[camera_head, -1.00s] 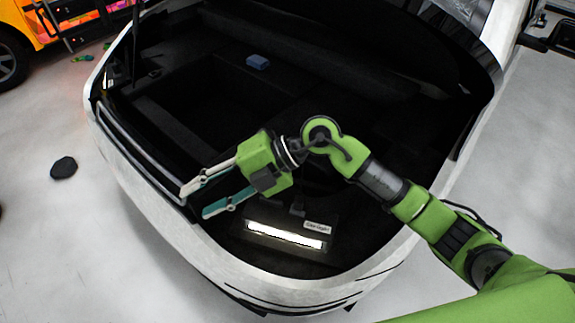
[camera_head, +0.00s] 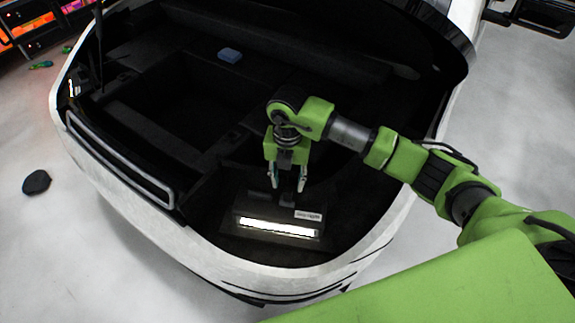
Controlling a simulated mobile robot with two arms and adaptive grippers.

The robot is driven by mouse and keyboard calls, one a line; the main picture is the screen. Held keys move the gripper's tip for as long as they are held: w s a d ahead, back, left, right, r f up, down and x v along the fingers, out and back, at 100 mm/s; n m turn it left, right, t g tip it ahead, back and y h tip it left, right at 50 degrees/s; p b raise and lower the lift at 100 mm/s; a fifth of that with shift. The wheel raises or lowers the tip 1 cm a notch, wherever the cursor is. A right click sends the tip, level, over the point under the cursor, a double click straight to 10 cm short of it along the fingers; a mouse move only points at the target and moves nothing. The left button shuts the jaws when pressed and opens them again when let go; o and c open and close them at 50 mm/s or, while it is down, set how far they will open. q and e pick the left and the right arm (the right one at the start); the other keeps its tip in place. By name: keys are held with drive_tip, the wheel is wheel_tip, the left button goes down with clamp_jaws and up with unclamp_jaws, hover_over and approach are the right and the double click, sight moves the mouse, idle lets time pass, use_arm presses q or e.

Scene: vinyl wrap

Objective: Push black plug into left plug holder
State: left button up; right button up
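My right gripper (camera_head: 288,186) points down over the car trunk, its two fingers apart on either side of a dark gap. Just below and in front of the fingertips is a dark box (camera_head: 230,222) with a bright white light strip (camera_head: 277,228) and a small white label (camera_head: 308,215). Small dark shapes stand at the back edge of this box, close to the fingertips. I cannot tell whether one of them is the black plug or a plug holder, since all is black on black. My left gripper is not in view.
The white car's open trunk (camera_head: 215,262) surrounds the box with its rim. A blue block (camera_head: 229,55) lies deeper in the trunk. A dark flat object (camera_head: 36,182) lies on the pale floor at left. The trunk's left part is clear.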

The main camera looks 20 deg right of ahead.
sight(288, 190)
drive_tip(key=shift+f+p, duration=0.35)
drive_tip(key=shift+f, duration=2.75)
clamp_jaws()
drive_tip(key=shift+r+p, duration=0.6)
drive_tip(key=shift+r, duration=0.25)
drive_tip(key=shift+r+p, duration=2.45)
drive_tip(key=shift+r, duration=0.8)
drive_tip(key=shift+r, duration=0.15)
